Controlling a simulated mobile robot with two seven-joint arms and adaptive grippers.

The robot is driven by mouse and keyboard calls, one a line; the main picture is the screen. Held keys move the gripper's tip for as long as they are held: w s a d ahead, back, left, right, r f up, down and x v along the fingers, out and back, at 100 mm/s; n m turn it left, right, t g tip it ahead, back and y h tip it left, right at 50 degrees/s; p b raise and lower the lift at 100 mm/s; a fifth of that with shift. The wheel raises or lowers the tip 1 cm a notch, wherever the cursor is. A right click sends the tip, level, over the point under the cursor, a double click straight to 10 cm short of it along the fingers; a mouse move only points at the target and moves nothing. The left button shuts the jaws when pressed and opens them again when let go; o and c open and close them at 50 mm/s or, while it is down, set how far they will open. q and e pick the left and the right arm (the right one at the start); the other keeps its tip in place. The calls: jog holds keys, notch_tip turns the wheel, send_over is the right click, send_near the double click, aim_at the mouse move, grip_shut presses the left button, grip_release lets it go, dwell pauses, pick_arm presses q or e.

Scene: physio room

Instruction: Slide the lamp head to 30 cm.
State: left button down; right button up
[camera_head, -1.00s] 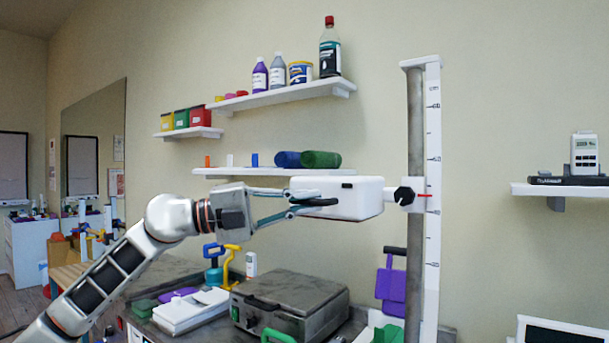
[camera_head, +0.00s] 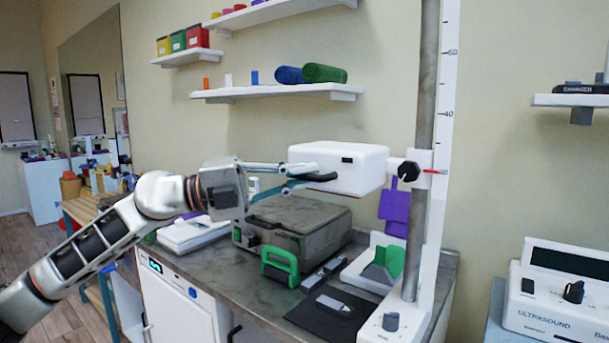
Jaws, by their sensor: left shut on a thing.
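The lamp head, a white box (camera_head: 350,165), is mounted on a slider with a black knob (camera_head: 408,171) on the grey upright post (camera_head: 426,90). A white scale (camera_head: 449,85) runs beside the post. The slider's red pointer (camera_head: 433,171) lies below the 40 mark, by roughly the distance between the 50 and 40 marks. I cannot read a number beside it. My right gripper is not in view.
Below stands a counter (camera_head: 262,320) with a grey case (camera_head: 300,222), a green-handled item (camera_head: 280,268) and a white tray (camera_head: 362,268). A shelf with rolls (camera_head: 325,73) hangs behind. An ultrasound unit (camera_head: 560,300) stands at right. The post is clear below the slider.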

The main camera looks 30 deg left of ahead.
pick_arm(q)
jog(key=c, duration=2.1)
grip_release()
jog(key=shift+d+f, duration=0.1)
jog(key=shift+f, duration=0.35)
jog(key=shift+c, duration=0.2)
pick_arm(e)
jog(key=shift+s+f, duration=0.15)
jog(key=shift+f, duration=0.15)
pick_arm(q)
jog(key=shift+r, duration=0.15)
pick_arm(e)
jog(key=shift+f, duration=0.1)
pick_arm(q)
jog(key=shift+a, duration=0.2)
jog(key=v, duration=1.2)
jog(key=shift+d, duration=0.1)
